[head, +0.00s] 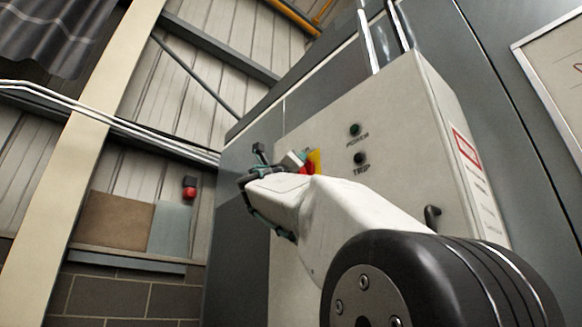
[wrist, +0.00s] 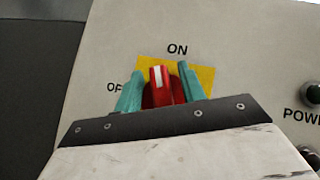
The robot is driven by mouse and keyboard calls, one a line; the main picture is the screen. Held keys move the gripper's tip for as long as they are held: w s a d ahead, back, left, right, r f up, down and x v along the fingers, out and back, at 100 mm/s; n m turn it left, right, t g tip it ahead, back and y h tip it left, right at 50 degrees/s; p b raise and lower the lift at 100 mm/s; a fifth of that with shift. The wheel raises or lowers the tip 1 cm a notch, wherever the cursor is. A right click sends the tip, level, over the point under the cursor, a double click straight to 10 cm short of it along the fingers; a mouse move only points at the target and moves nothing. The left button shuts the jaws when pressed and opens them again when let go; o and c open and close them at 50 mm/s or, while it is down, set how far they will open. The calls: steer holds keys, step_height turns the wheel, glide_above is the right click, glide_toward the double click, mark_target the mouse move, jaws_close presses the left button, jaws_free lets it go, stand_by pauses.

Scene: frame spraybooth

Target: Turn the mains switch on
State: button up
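The mains switch has a red handle (wrist: 161,86) with a white stripe, on a yellow plate (wrist: 205,74) on the cabinet front. In the wrist view the stripe points up toward the word ON, leaning slightly left; OFF is at the left, partly hidden. My gripper (wrist: 160,88) has its two teal fingers on either side of the handle, with small gaps showing, so it is open around it. The handle's lower part is hidden behind the gripper body. In the head view the red of the switch (head: 307,169) shows beside my gripper (head: 298,160), mostly covered.
The light grey cabinet (head: 400,120) carries a POWER lamp (head: 354,130) and a TRIP lamp (head: 359,158), right of the switch. A dark handle (head: 432,217) sits on its right side. Conduits (head: 385,35) rise from its top. A red button (head: 189,192) is on the far wall.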

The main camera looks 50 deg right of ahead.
jaws_close()
steer(key=shift+m, duration=0.3)
steer(key=m+g, duration=0.4)
steer(key=shift+f+h, duration=0.1)
steer(key=shift+h, duration=0.3)
steer(key=m+g, duration=0.5)
steer(key=m, duration=0.1)
steer(key=shift+s+g+y, duration=0.25)
steer(key=shift+g+y, duration=0.05)
steer(key=shift+g, duration=0.1)
